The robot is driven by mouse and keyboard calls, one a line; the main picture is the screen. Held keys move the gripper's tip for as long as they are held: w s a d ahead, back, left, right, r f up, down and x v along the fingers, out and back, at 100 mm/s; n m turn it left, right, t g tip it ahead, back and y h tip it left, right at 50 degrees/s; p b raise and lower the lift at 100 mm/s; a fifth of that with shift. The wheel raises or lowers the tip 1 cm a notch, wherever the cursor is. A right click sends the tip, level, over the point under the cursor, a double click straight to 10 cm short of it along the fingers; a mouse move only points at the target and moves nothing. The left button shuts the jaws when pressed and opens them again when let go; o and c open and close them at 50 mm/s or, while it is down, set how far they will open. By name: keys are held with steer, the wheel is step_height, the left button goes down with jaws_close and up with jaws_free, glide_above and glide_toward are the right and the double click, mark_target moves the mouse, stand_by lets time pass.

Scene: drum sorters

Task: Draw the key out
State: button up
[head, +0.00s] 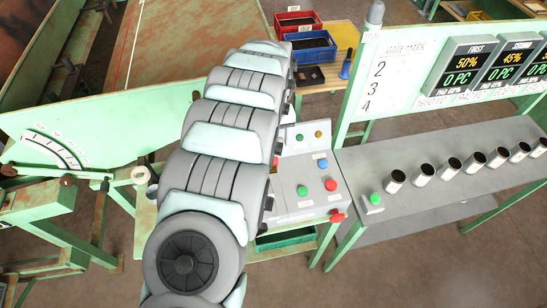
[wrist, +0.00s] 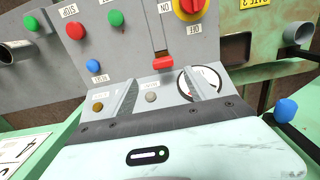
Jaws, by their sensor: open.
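My gripper (wrist: 160,90) is open in the wrist view, with its two grey fingers apart over the lower part of a grey control panel (wrist: 125,45). A small red piece (wrist: 163,62) stands out from the panel just beyond and between the fingertips; it may be the key's head, but I cannot tell for certain. Nothing shows held between the fingers. In the head view my arm covers the gripper and part of the grey control box (head: 300,180), and I cannot make out a key there.
Close to the fingers are a red-and-yellow rotary switch (wrist: 190,8), a white round dial (wrist: 205,78), a blue button (wrist: 93,66) and a red button (wrist: 76,31). A bench (head: 440,165) with several dark-topped cylinders stands to the right in the head view.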

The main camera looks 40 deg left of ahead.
step_height(320, 180, down, 2)
steer(key=shift+s+d+f+b, duration=0.15)
steer(key=shift+f+b, duration=0.05)
steer(key=shift+b, duration=0.2)
steer(key=shift+s+f+p, duration=0.1)
steer(key=shift+f+p, duration=0.15)
steer(key=shift+p, duration=0.25)
steer(key=shift+f, duration=0.75)
steer(key=shift+f+p, duration=0.45)
steer(key=shift+a+f+p, duration=0.15)
steer(key=shift+f+p, duration=0.15)
steer(key=shift+f, duration=0.8)
steer(key=shift+a+f+p, duration=0.15)
steer(key=shift+f+p, duration=0.15)
steer(key=shift+f, duration=0.8)
steer(key=shift+c, duration=0.4)
jaws_close()
